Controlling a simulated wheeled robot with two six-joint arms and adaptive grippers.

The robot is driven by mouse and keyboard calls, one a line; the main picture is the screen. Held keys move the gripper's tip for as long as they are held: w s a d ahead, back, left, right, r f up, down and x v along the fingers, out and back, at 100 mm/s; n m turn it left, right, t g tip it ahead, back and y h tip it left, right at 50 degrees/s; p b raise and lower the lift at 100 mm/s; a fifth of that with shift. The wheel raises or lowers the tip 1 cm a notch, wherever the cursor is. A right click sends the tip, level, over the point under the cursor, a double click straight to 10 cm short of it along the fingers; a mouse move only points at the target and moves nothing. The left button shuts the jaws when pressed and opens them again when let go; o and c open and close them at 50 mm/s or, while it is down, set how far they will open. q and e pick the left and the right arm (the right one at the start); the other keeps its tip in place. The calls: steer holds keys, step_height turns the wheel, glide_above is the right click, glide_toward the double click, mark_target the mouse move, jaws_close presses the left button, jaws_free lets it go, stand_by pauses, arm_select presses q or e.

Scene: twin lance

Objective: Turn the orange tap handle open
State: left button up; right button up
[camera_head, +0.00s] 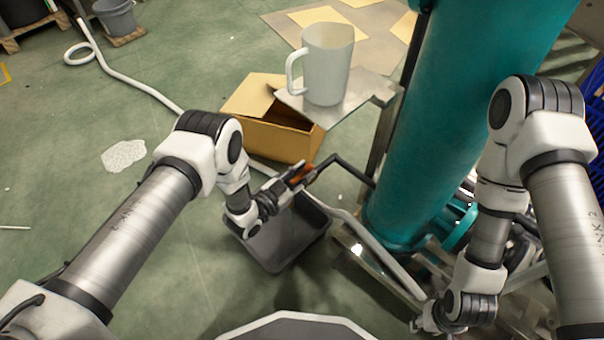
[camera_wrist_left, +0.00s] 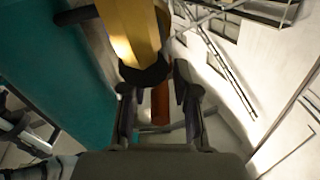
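The orange tap handle (camera_head: 303,173) is at the end of a black pipe (camera_head: 345,166) beside the teal column. My left gripper (camera_head: 298,180) is at the handle and partly covers it in the head view. In the left wrist view the fingers of my left gripper (camera_wrist_left: 158,100) stand apart, with an orange-red piece (camera_wrist_left: 160,103) showing between them and gaps on both sides. A yellow part (camera_wrist_left: 132,32) with a black end lies just above it. My right gripper (camera_head: 428,320) hangs low at the lower right, away from the handle; its fingers are too small to read.
The teal column (camera_head: 435,110) stands right of the handle. A grey bin (camera_head: 270,248) is below my left gripper. A white jug (camera_head: 328,65) stands on a metal plate (camera_head: 366,88) behind, next to an open cardboard box (camera_head: 265,133). A pale hose (camera_head: 135,78) crosses the green floor.

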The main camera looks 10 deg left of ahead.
arm_select(q)
steer(key=shift+f, duration=0.1)
steer(key=shift+s+a, duration=0.1)
steer(key=shift+s, duration=0.05)
steer(key=v, duration=1.1)
steer(key=shift+s+a, duration=0.2)
